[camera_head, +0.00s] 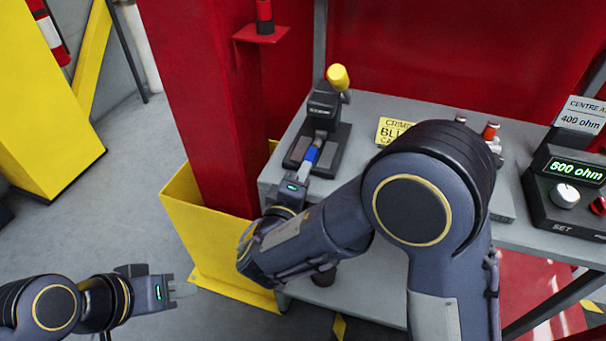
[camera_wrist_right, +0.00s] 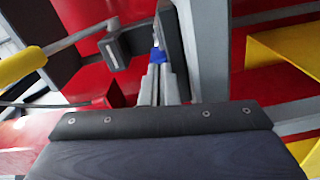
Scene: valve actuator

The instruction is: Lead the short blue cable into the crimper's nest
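The crimper (camera_head: 322,108) is a dark device with a yellow-knobbed lever (camera_head: 338,77), standing on the grey bench's left part. The short blue cable (camera_head: 311,155) is at the crimper's front, between it and my right gripper (camera_head: 306,166). In the right wrist view the blue cable (camera_wrist_right: 158,56) shows at the tips of my right gripper (camera_wrist_right: 157,68), whose fingers are close together on it. The nest is hidden, so I cannot tell whether the cable's far end is inside it. My left gripper (camera_head: 183,288) is apart from the bench, empty, with its fingers apart.
A yellow sign (camera_head: 392,130) and small red-topped parts (camera_head: 490,131) are on the bench (camera_head: 375,109). A red column (camera_head: 205,100) in a yellow guard (camera_head: 190,215) stands left of the bench. My right arm hides the bench's middle.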

